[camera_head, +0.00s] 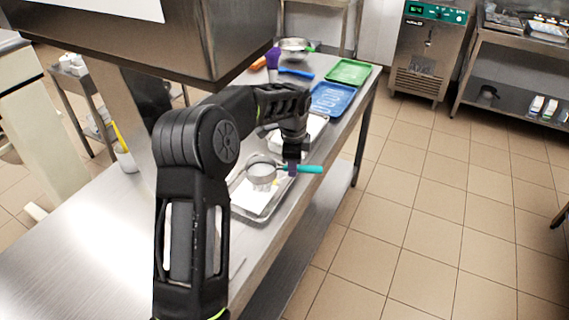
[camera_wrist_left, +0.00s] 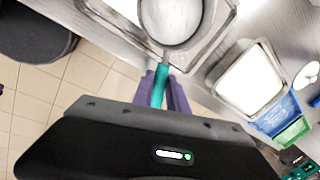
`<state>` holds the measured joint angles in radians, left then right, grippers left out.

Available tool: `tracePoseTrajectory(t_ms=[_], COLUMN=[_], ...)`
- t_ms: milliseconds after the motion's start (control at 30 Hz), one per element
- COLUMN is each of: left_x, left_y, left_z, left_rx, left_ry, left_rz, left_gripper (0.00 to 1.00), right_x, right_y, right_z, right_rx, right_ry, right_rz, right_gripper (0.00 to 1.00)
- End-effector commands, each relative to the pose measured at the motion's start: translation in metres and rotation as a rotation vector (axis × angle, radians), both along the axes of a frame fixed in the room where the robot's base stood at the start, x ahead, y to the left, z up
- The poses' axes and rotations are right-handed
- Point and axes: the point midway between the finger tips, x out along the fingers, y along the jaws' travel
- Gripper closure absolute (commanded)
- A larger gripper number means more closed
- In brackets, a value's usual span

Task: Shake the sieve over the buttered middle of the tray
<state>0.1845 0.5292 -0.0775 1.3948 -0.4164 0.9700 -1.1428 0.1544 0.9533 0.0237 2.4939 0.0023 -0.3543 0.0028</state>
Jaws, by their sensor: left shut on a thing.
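My left gripper (camera_head: 292,167) is shut on the teal handle of a sieve (camera_head: 262,171), a round metal-rimmed mesh bowl held above a metal tray (camera_head: 268,213). A pale sheet or layer lies in the middle of that tray; whether butter is on it I cannot tell. In the left wrist view the purple fingertips (camera_wrist_left: 165,92) close around the teal handle, and the sieve bowl (camera_wrist_left: 172,18) looks pale inside, over the tray. Whether anything is falling from the sieve I cannot tell. My right gripper is in neither view.
Behind the tray lies a second tray with pale contents (camera_wrist_left: 248,80). Farther along the steel table are a blue tray (camera_head: 333,99), a green tray (camera_head: 349,72) and a metal bowl (camera_head: 294,47). A steel hood (camera_head: 200,40) hangs at upper left. The near table (camera_head: 95,250) is bare.

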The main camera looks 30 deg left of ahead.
Motion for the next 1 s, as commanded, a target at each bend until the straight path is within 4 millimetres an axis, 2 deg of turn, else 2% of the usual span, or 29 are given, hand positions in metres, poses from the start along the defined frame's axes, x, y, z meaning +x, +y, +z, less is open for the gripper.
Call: tracePoseTrajectory(t_ms=[333,667,1000], left_x=[0.0,-0.004,-0.003], left_y=[-0.002,0.032,0.027], left_z=[0.001,0.001,0.0], left_rx=[0.001,0.001,0.001], left_ry=[0.0,0.0,-0.001], left_rz=[0.001,0.002,-0.001], left_gripper=[1.0,1.0,1.0], right_x=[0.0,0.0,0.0], right_y=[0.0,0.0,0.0], right_z=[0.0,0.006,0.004], right_rx=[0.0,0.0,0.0], right_ry=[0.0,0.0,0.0], right_rz=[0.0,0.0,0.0], right_gripper=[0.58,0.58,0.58])
